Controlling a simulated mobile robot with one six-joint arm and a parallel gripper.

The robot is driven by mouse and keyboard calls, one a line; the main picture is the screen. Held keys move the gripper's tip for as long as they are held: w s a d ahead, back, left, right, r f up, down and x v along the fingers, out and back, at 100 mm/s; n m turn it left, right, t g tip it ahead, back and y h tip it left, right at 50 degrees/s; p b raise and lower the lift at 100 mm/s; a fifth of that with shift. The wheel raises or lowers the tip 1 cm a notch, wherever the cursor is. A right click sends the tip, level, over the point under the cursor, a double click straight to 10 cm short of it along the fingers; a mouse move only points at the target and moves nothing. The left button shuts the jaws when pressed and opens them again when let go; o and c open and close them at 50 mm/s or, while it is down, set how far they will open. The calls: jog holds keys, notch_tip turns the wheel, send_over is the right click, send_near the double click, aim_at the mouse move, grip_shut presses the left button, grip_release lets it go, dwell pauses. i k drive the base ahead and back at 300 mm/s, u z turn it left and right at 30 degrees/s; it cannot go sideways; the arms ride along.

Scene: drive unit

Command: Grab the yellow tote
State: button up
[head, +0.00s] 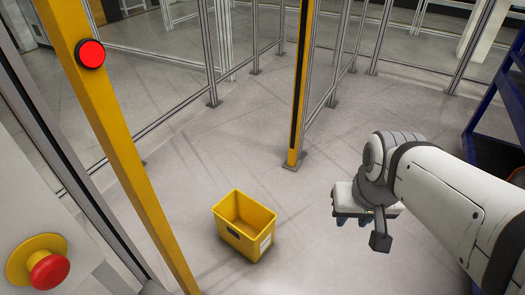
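The yellow tote (233,243) stands upright and open-topped on the grey floor, low and left of centre in the head view. It looks empty, and a white label shows on its right side. My arm comes in from the right. My gripper (354,222) is above the floor, to the right of the tote and apart from it. Its fingers are mostly hidden under the wrist, so I cannot tell if they are open or shut.
A yellow post with a red button (91,54) and a red emergency stop (47,272) stand at the left. Another yellow post (299,100) and fence panels rise behind the tote. A blue rack (490,95) is at the right edge. Floor around the tote is clear.

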aim_at(247, 225)
jog(key=u, duration=0.15)
jog(key=i, duration=1.2)
jog(key=u, duration=0.75)
jog(key=k, duration=0.85)
jog(key=u, duration=0.2)
jog(key=i, duration=0.95)
jog(key=z, duration=0.1)
